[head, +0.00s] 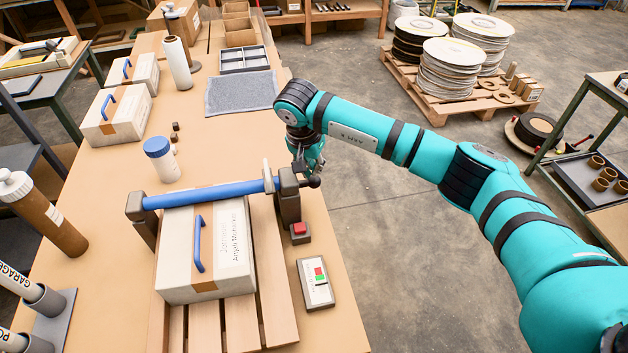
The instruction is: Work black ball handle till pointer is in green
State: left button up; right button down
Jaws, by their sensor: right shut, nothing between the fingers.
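The press has a blue roller bar (215,193) held between a dark post at the left and a dark post (288,195) at the right, above a carton. A small black ball handle (314,182) sticks out at the right post. My right gripper (309,168) is shut and empty, just above and beside the ball; I cannot tell whether it touches it. A white gauge plate (316,285) with a red and a green patch lies on the table at the lower right. Its pointer is too small to read. My left gripper is not in view.
A red button (299,229) sits on a dark base below the right post. The carton (207,250) with a blue handle rests on wooden slats (285,310). A blue-capped white jar (162,160) stands behind the bar.

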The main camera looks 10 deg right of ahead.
jog(key=shift+b+x, duration=0.3)
jog(key=shift+x, duration=0.65)
